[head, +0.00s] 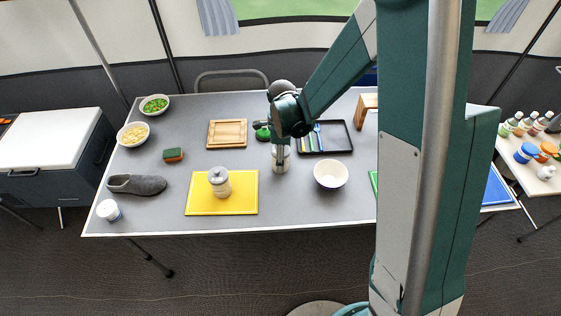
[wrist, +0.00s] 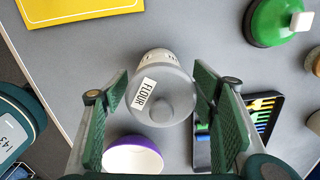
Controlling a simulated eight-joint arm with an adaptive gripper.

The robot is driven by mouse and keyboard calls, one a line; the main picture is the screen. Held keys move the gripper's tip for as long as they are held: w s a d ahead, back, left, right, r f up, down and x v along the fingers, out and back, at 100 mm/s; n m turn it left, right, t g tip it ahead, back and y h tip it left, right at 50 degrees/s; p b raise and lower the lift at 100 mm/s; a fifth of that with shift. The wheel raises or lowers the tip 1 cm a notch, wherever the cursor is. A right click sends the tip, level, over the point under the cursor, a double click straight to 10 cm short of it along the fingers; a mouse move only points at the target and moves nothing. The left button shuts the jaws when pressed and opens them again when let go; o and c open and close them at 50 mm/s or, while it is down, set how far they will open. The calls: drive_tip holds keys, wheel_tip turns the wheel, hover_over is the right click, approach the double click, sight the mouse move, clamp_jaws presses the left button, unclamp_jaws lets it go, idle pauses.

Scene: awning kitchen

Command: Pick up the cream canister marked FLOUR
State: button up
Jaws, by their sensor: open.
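The FLOUR canister (wrist: 165,72) is pale with a grey knobbed lid, and its label shows in the wrist view. It stands upright on the grey table between the two open fingers of my gripper (wrist: 160,85), with a gap visible on each side. In the head view the canister (head: 281,160) is directly below my gripper (head: 281,138), which partly hides its top. I cannot tell from these views how far down the fingers reach beside it.
A bowl (head: 331,174) stands close on the right. A black cutlery tray (head: 341,138) and a green-topped object (head: 263,133) are behind. A similar lidded canister (head: 219,186) stands on the yellow board (head: 245,204) to the left. The table front below the FLOUR canister is clear.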

drive_tip(key=shift+f, duration=1.25)
drive_tip(key=c, duration=1)
